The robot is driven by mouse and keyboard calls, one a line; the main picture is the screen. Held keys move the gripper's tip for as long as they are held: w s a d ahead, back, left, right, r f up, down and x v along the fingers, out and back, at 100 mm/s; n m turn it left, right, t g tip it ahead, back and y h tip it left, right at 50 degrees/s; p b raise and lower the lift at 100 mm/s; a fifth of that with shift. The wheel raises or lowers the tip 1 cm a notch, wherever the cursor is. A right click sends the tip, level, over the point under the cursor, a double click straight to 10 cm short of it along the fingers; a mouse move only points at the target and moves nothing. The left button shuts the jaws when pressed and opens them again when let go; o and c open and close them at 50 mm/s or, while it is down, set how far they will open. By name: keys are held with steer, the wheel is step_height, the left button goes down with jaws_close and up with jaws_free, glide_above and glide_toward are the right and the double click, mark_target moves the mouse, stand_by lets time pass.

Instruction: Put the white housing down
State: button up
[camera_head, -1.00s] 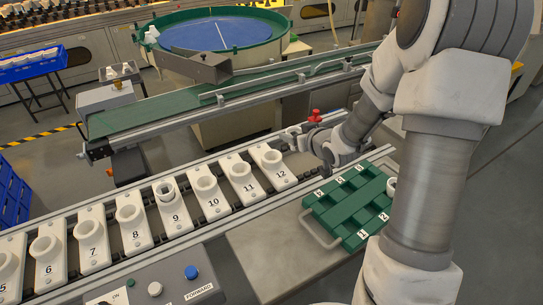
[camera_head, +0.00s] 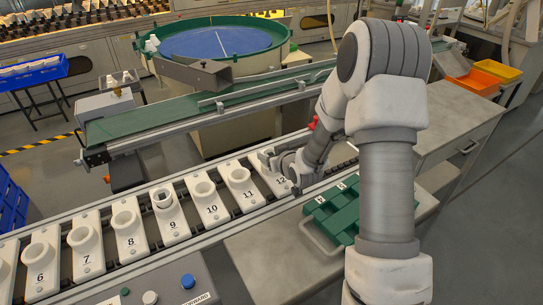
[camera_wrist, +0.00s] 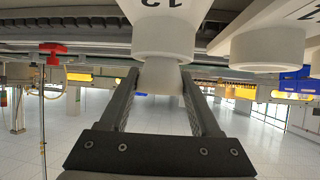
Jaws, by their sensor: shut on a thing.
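My gripper (camera_wrist: 160,92) is shut on the white housing (camera_wrist: 160,78), which shows between the two dark fingers in the wrist view. The housing is in line with the wider white cup of holder 12 (camera_wrist: 163,42). I cannot tell how far it is inside the cup or whether they touch. In the head view my gripper (camera_head: 268,156) is over holder 12 (camera_head: 283,182), and hides its cup. The housing cannot be made out there.
A green numbered tray (camera_head: 344,225) lies at the front right, partly behind my arm. A red knob (camera_head: 312,124) stands behind.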

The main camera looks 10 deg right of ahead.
steer(key=shift+f, duration=0.1)
steer(key=shift+f, duration=0.15)
steer(key=o, duration=1.3)
